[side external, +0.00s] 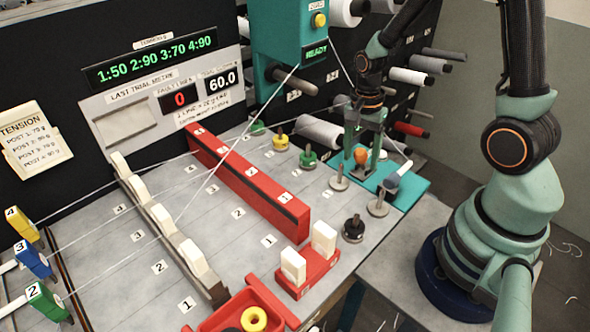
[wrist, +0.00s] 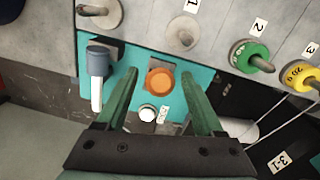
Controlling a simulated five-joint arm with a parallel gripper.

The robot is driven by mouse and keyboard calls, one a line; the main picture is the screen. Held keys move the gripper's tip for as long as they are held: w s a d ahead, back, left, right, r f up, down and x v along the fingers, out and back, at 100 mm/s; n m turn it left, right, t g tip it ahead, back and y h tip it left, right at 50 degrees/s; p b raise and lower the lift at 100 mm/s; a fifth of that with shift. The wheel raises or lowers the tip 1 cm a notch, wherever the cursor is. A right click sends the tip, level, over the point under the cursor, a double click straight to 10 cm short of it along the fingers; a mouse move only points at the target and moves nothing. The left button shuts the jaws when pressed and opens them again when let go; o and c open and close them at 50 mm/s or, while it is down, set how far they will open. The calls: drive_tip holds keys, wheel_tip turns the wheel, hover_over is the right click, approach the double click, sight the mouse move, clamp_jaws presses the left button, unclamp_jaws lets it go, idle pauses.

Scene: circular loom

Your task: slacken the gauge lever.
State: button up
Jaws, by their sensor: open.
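An orange knob (side external: 361,156) stands on a teal plate (side external: 412,188) at the right end of the loom table. In the wrist view the orange knob (wrist: 159,82) lies between my open fingers, with a gap on each side. A blue-grey cap with a white arm (side external: 392,180) sits on the same plate; it shows at the left in the wrist view (wrist: 98,62). I cannot tell for sure which is the gauge lever. My gripper (wrist: 160,75) points down over the plate, empty; in the side view it (side external: 374,150) is just behind the orange knob.
Grey posts (side external: 339,178), a black post (side external: 353,229), and green (side external: 308,157) and yellow (side external: 281,140) weights stand close by. A red bar (side external: 250,180) crosses the table. White threads run overhead from the teal READY column (side external: 285,45).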

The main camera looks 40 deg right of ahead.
drive_tip(key=shift+s+f, duration=0.1)
drive_tip(key=shift+f, duration=0.45)
clamp_jaws()
drive_tip(key=shift+r, duration=0.1)
idle(1.0)
